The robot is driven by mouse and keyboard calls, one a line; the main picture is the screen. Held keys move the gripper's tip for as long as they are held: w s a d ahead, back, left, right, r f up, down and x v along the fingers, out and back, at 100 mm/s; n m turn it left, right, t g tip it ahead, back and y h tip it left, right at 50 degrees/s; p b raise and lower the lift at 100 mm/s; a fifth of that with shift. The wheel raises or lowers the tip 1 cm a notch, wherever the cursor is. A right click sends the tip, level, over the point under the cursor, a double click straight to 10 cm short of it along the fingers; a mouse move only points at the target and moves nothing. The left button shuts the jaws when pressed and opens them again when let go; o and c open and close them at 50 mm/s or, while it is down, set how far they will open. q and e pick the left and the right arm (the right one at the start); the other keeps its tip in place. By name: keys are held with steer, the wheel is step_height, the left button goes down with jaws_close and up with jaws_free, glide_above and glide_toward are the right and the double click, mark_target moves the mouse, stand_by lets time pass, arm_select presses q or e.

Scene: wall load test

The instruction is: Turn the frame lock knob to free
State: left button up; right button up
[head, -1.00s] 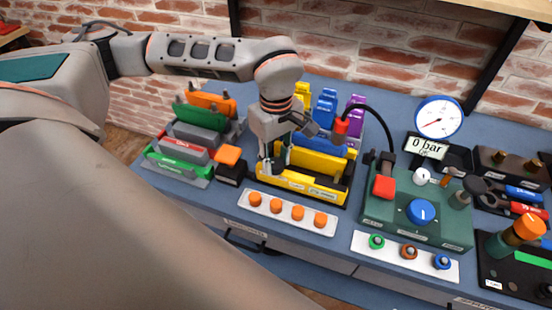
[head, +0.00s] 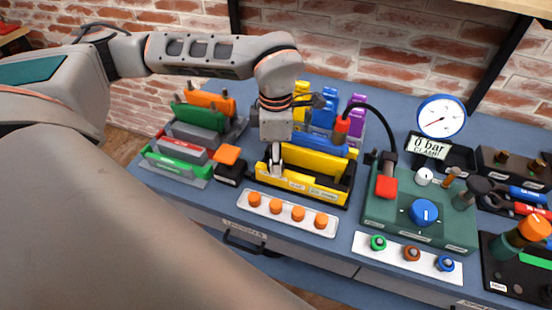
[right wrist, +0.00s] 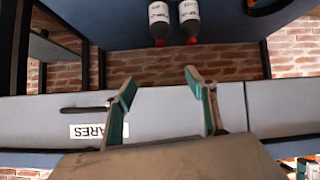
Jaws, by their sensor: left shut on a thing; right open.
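My left gripper (head: 276,162) points down at the left end of a black and yellow frame fixture (head: 318,190) on the blue bench. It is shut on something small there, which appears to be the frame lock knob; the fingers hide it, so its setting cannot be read. Yellow bars stand in the fixture to the right of the gripper. My right gripper (right wrist: 160,88) is open and empty in the right wrist view, with bench drawers behind it.
A strip of orange knobs (head: 288,211) lies in front of the fixture. A green box with a blue dial (head: 423,212) and a bent black hose stands to the right. A gauge (head: 440,117) stands behind. Coloured plates (head: 187,150) in racks stand left.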

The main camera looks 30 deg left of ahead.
arm_select(q)
steer(key=n, duration=0.4)
steer(key=shift+n, duration=0.3)
steer(key=shift+w+r, duration=0.1)
stand_by(0.4)
steer(key=o, duration=1.1)
step_height(320, 180, up, 12)
stand_by(0.3)
